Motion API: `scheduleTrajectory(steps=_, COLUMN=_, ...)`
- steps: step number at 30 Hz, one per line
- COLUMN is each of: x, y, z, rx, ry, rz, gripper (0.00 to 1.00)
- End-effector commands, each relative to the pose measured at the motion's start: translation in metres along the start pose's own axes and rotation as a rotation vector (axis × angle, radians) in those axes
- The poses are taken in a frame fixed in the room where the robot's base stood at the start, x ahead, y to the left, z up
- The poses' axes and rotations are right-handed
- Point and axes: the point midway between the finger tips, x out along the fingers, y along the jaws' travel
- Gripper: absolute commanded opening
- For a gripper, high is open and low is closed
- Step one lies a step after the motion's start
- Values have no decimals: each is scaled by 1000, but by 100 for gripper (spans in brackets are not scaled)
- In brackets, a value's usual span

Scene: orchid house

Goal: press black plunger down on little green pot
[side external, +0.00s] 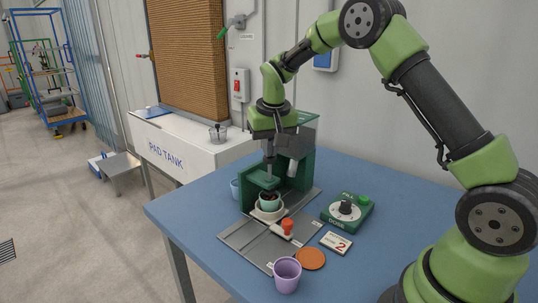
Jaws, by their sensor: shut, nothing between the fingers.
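The little green pot (267,203) stands upright in a pale round holder on a grey base plate (235,235). Dark material shows at its mouth. It sits under the green arm (264,179) of a dark green press stand. My gripper (269,158) is shut and empty, pointing down directly above this press arm, over the pot. The black plunger is hard to tell apart from my dark fingers here, so I cannot tell whether they touch it or how far down it is.
An orange-red knob (287,226) sits on the base plate before the pot. A green dial box (346,211), a card marked 2 (336,242), an orange disc (311,258) and a purple pot (287,275) stand nearby. The blue table (190,208) is clear at left.

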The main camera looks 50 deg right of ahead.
Motion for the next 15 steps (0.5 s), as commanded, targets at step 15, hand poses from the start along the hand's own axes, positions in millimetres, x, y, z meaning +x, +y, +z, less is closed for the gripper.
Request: scheduleTrajectory(steps=15, x=16, y=0, z=3, rx=1, ry=-2, rz=0, gripper=0)
